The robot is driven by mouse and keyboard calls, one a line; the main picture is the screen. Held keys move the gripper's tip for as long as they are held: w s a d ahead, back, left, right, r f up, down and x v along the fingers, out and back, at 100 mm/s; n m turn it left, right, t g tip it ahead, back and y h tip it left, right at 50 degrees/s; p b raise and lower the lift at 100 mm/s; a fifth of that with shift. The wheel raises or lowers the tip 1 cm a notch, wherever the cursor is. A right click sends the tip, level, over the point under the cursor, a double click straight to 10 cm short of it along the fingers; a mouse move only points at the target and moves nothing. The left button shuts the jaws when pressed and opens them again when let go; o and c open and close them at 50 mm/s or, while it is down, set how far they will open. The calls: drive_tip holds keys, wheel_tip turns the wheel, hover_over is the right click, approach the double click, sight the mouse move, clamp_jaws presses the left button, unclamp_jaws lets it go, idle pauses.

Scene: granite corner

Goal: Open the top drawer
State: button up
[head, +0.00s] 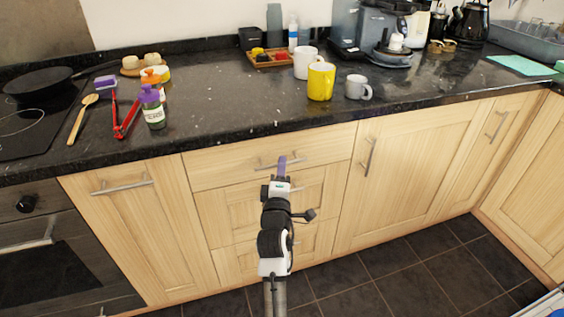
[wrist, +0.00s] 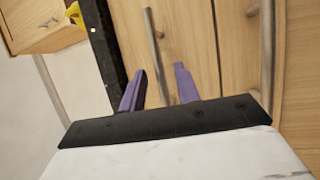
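The top drawer (head: 230,160) is a pale wood front just under the dark countertop, and it looks closed. Its metal bar handle (head: 265,165) is partly covered by my gripper (head: 282,160) in the head view. In the wrist view the handle (wrist: 152,45) runs lengthwise, with its near end in the gap between the two purple fingers. My gripper (wrist: 159,82) is open there, its fingers apart on either side of the bar's line. I cannot tell whether the fingertips reach past the bar or stop just short of it.
Lower drawers (head: 225,215) sit below. A second bar handle (wrist: 267,45) shows at the right of the wrist view. The countertop (head: 220,105) overhangs above, holding a yellow mug (head: 321,82), a bottle (head: 152,108) and red tongs (head: 124,122). The floor (head: 375,275) in front is clear.

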drive_tip(key=shift+x, duration=1.2)
clamp_jaws()
